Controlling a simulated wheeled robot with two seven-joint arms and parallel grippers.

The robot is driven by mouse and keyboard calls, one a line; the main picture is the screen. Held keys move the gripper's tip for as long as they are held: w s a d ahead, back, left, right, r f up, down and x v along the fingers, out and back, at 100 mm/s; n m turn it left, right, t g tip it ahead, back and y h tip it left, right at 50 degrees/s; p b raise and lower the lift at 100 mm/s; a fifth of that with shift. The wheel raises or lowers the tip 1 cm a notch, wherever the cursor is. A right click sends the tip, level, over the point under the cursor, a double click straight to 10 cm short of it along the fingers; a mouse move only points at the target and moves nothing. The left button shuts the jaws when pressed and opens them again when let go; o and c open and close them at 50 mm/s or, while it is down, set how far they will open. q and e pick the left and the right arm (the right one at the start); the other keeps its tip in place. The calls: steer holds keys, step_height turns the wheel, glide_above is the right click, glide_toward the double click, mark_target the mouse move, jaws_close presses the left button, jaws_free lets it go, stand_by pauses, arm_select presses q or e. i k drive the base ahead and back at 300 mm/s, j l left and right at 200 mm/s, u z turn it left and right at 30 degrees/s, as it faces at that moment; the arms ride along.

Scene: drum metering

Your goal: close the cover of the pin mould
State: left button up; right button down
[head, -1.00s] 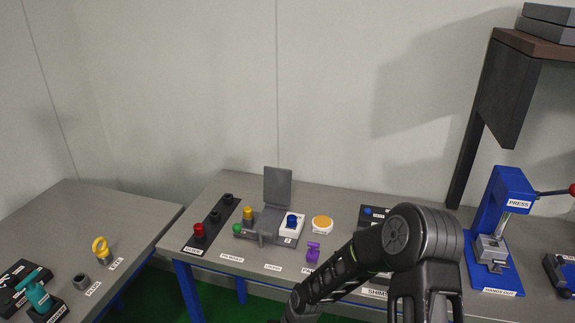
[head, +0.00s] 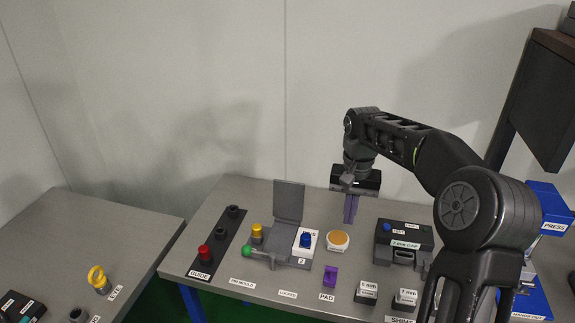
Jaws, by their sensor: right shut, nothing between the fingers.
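The pin mould (head: 262,257) is a grey fixture near the middle of the bench. Its flat grey cover (head: 289,201) stands open, nearly upright at the back. A green knob (head: 246,251) is on its left end. A white block (head: 305,243) with a blue knob, marked 2, is at its right. My right gripper (head: 350,221) points down, to the right of the cover and behind the orange disc, touching neither as far as I can see. Its fingers are together and hold nothing. My left gripper is not in view.
A black guide strip (head: 218,243) with a red knob lies left of the mould. The orange-topped disc (head: 338,239) and a purple pad piece (head: 331,276) are to its right. A dark gauge box (head: 402,244) and the blue press (head: 548,208) are further right.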

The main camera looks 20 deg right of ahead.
mark_target(289, 198)
steer(key=i, duration=1)
